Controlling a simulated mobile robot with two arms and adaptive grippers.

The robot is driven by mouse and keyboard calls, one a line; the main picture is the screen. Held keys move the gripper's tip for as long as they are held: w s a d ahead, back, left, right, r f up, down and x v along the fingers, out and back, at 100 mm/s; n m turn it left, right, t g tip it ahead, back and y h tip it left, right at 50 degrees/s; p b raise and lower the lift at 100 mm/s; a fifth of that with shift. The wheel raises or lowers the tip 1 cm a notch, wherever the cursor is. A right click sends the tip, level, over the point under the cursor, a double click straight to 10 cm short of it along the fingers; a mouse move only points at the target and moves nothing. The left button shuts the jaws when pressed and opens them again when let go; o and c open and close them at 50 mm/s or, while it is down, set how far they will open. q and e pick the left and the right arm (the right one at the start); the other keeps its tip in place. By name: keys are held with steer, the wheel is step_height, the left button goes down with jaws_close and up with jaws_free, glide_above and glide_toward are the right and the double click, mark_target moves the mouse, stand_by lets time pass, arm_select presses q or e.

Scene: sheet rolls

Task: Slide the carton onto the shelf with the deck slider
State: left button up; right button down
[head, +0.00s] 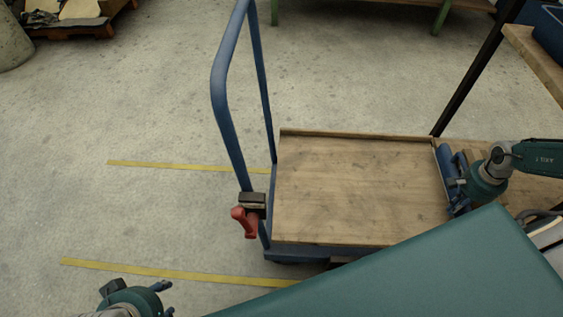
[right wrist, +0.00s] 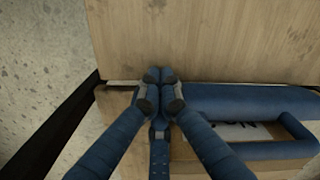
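A brown surface with a white printed label (right wrist: 240,131), perhaps the carton, shows below a blue bar (right wrist: 250,101) with a loop handle in the right wrist view. Most of it is hidden. I cannot tell whether the blue bar is the deck slider. The bar lies along the right edge of the bare wooden cart deck (head: 355,190). My right gripper (right wrist: 160,76) has its fingertips together at that edge, beside the bar's end; I see nothing clearly between them. My left gripper (head: 138,290) is at the bottom left over the floor, apart from the cart; its opening is unclear.
The cart has a tall blue push handle (head: 222,100) with a red lever (head: 246,222) on its left side. A black post (head: 470,80) and a wooden shelf board (head: 535,46) stand at the right. Yellow floor lines (head: 175,272) run left of the cart, where floor is clear.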

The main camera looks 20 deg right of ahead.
arm_select(q)
steer(key=shift+w, duration=0.35)
arm_select(e)
steer(key=shift+s+d+r, duration=0.15)
steer(key=shift+d+r, duration=0.1)
steer(key=shift+d, duration=0.4)
arm_select(q)
steer(key=shift+d, duration=0.1)
arm_select(e)
steer(key=shift+w+a+p, duration=0.25)
steer(key=shift+a+p, duration=0.15)
steer(key=shift+a, duration=0.3)
arm_select(q)
steer(key=shift+s+r, duration=0.3)
steer(key=shift+s, duration=0.6)
arm_select(e)
steer(key=shift+a, duration=0.45)
